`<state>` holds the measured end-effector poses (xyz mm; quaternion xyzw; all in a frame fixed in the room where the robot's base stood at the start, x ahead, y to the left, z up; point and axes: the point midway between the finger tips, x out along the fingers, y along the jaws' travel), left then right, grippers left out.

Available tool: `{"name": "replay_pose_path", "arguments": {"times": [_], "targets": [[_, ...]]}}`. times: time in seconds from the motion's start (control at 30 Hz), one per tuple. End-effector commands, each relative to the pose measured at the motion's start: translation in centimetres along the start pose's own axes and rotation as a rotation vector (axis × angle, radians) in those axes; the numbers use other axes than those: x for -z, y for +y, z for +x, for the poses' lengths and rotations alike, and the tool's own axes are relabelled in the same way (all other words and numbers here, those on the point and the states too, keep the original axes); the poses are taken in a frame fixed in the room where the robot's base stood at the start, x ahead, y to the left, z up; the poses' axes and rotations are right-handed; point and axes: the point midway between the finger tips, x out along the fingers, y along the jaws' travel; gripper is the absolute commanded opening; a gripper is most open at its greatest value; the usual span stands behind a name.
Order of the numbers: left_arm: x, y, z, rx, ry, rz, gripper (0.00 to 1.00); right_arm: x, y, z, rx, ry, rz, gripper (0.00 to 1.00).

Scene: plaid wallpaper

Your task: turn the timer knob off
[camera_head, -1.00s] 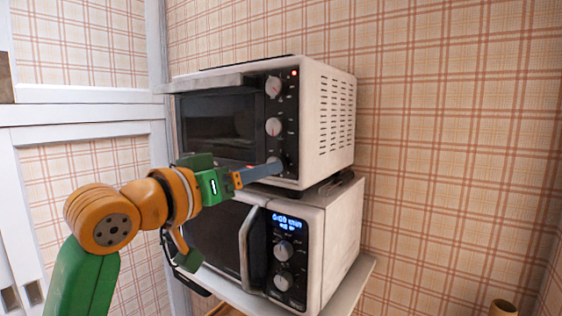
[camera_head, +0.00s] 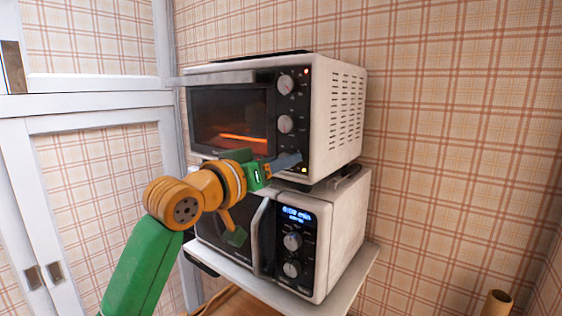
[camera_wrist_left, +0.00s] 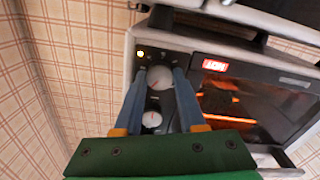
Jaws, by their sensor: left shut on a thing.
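The toaster oven (camera_head: 335,120) has a black panel with three knobs in a column. The lowest, the timer knob (camera_wrist_left: 160,77), is between the blue fingers of my left gripper (camera_wrist_left: 157,80) in the wrist view, which sees the oven upside down. In the head view my left gripper (camera_head: 288,163) reaches the panel's bottom and hides this knob. The middle knob (camera_head: 285,123) and top knob (camera_head: 286,84) are clear. The oven window (camera_head: 230,115) glows orange. A yellow light (camera_head: 304,169) is lit beside the timer knob. My right gripper is out of view.
A white microwave (camera_head: 335,235) with a blue display stands under the oven on a white shelf (camera_head: 350,285). A white-framed door (camera_head: 90,100) is at left. A tan cylinder (camera_head: 497,303) is at bottom right.

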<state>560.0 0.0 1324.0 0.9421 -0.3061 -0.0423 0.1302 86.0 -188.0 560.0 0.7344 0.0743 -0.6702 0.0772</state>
Motion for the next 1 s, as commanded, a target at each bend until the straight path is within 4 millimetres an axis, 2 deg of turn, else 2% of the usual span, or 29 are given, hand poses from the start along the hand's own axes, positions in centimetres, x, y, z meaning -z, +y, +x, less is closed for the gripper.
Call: {"name": "replay_pose_path", "arguments": {"times": [0.27, 1.0], "targets": [[0.1, 0.1, 0.0, 0.000, -0.001, -0.086, 0.00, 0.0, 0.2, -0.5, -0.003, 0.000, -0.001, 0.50], [0.1, -0.1, 0.0, 0.000, -0.001, -0.620, 0.00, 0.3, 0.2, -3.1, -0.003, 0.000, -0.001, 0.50]]}}
